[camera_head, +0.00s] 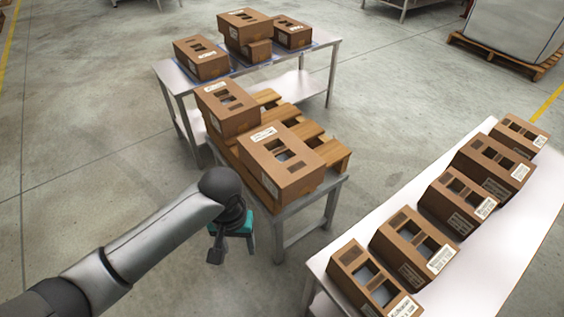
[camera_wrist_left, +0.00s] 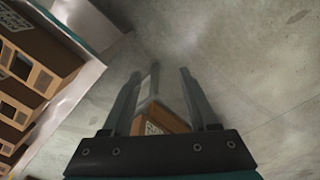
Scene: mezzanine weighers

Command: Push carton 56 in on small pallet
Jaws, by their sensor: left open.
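The small pallet (camera_head: 330,151) is wooden and lies on a small grey table. Two brown cartons stand on it: a front carton (camera_head: 297,180) near the right front corner and a back carton (camera_head: 243,119) at the left. I cannot read which is carton 56. The front carton sits close to the pallet's front edge. My left gripper (camera_head: 231,254) is open, pointing down, lower left of the front carton and apart from it. In the left wrist view the open fingers (camera_wrist_left: 162,72) show a piece of a brown carton (camera_wrist_left: 166,119) between and beyond them; which carton is unclear.
A white table (camera_head: 540,221) at right carries a row of several cartons (camera_head: 463,198). A table (camera_head: 328,55) behind the pallet holds several more cartons (camera_head: 204,60). Concrete floor is clear at left and between the tables. A wrapped load (camera_head: 513,27) stands far right.

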